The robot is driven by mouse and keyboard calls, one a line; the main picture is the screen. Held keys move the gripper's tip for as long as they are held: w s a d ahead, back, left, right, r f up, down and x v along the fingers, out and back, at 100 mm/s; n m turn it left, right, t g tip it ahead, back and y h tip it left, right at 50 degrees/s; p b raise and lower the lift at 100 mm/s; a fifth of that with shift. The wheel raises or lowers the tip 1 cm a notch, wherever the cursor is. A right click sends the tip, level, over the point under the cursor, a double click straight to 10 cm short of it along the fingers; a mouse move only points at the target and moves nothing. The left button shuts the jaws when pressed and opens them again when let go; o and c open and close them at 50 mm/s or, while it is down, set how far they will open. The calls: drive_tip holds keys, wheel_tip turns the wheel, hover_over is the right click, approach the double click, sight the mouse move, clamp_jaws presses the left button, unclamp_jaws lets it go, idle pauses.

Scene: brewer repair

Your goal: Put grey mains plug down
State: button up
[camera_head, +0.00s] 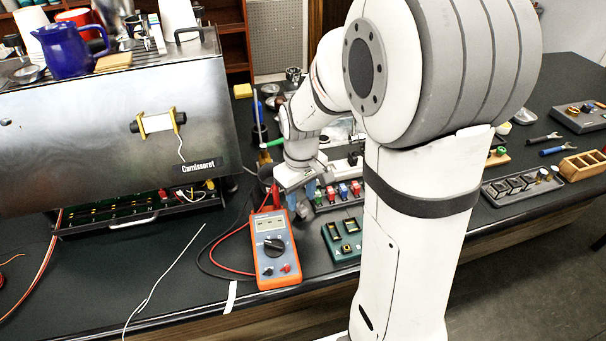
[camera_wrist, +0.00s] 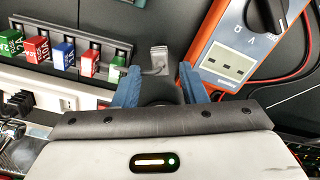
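A small grey piece, which looks like the grey mains plug (camera_wrist: 158,55), shows in the wrist view just beyond my fingertips, on the dark bench top beside the fuse rack. A thin grey lead seems to run from it towards the rack. My gripper (camera_wrist: 159,76) has its two blue fingers spread apart, with visible gaps between them and the grey piece. A dark rounded shape sits between the fingers, and I cannot tell what it is. In the head view my gripper (camera_head: 294,190) points down behind the orange multimeter; the plug cannot be made out there.
The orange multimeter (camera_head: 272,250) lies close to my gripper, with red and black leads looping to its left. A rack of coloured fuses (camera_wrist: 65,50) is on the other side. A green tester (camera_head: 343,240) lies nearby. The steel brewer (camera_head: 110,120) stands left.

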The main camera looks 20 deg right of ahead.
sight(301, 206)
wheel_tip(301, 206, up, 8)
drive_tip(key=s+r+m+t, duration=0.2)
drive_tip(key=s+m+t, duration=0.1)
drive_tip(key=s, duration=1.1)
drive_tip(key=shift+d+m, duration=0.25)
drive_tip(key=shift+m, duration=0.55)
drive_tip(key=shift+s, duration=0.1)
